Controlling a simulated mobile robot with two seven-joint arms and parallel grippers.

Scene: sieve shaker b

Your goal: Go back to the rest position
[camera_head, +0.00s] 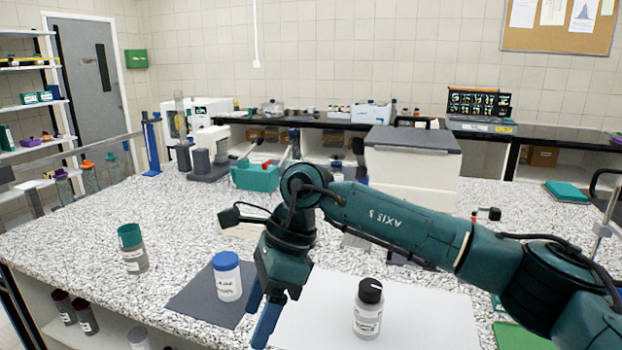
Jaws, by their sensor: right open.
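My right arm comes in from the right and bends down in the middle of the view. My right gripper (266,318) is open and points down over the bench near the front edge. Nothing shows between its fingers. A bottle with a blue lid (227,277) stands upright just left of the gripper on a dark grey mat (196,300). A bottle with a black lid (368,312) stands upright to its right on a white sheet (430,313). My left gripper is not in view.
A jar with a green lid (132,250) stands on the speckled bench (75,235) at the left. A teal carrier (255,177) and a large white box-shaped machine (412,165) stand behind my arm. The left part of the bench is mostly clear.

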